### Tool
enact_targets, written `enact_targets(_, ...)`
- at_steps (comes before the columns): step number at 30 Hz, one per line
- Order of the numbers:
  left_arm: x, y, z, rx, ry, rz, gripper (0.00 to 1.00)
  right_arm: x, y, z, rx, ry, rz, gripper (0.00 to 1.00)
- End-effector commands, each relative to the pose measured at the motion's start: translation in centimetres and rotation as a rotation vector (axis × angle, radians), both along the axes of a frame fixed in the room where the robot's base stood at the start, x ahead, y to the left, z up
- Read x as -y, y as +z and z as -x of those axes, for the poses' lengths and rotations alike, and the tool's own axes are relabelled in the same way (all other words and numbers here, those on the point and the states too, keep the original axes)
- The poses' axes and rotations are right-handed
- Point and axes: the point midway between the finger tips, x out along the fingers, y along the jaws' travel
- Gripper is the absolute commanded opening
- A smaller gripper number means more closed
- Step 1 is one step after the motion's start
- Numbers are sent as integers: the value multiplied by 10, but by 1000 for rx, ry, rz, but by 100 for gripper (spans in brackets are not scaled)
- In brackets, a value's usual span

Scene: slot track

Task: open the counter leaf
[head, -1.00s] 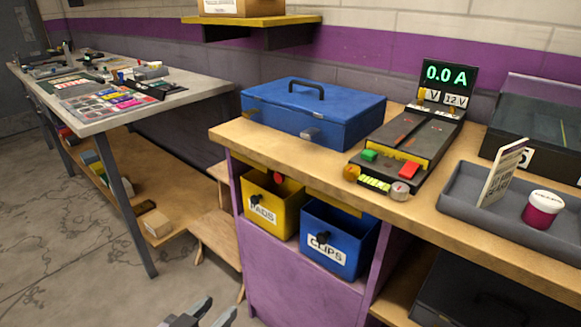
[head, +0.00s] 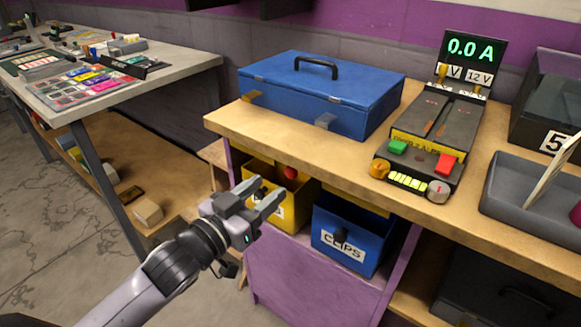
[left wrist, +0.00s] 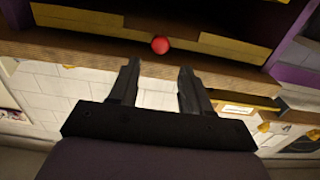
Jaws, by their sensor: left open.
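A wooden counter (head: 235,122) runs across the right half of the head view. A separate wooden piece (head: 213,154), perhaps the leaf, shows in the gap at its left end; I cannot tell how it is hinged. A red round knob (head: 290,172) sits under the counter's front edge, above the yellow bin; it also shows in the left wrist view (left wrist: 160,44). My left gripper (head: 262,192) is open and empty in front of the yellow bin, overlapping its label in the picture. In the left wrist view the knob lies beyond the fingertips, roughly between them. My right gripper is not in view.
Below the counter are the yellow bin (head: 262,173) and a blue CLIPS bin (head: 350,230). On top stand a blue case (head: 335,95), a black meter unit (head: 440,125) and a grey tray (head: 500,188). A cluttered bench (head: 185,75) is at the left. The floor before the gap is clear.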

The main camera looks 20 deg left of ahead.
Motion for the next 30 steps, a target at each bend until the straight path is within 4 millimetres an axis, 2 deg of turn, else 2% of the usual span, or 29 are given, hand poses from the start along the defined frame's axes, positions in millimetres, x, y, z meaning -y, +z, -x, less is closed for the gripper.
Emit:
enact_targets(5,4,0,-12,2,0,0,48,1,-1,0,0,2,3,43)
enact_targets(18,21,0,-59,0,1,-1,48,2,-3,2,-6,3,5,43)
enact_targets(30,24,-1,-66,-1,0,-1,48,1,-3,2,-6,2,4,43)
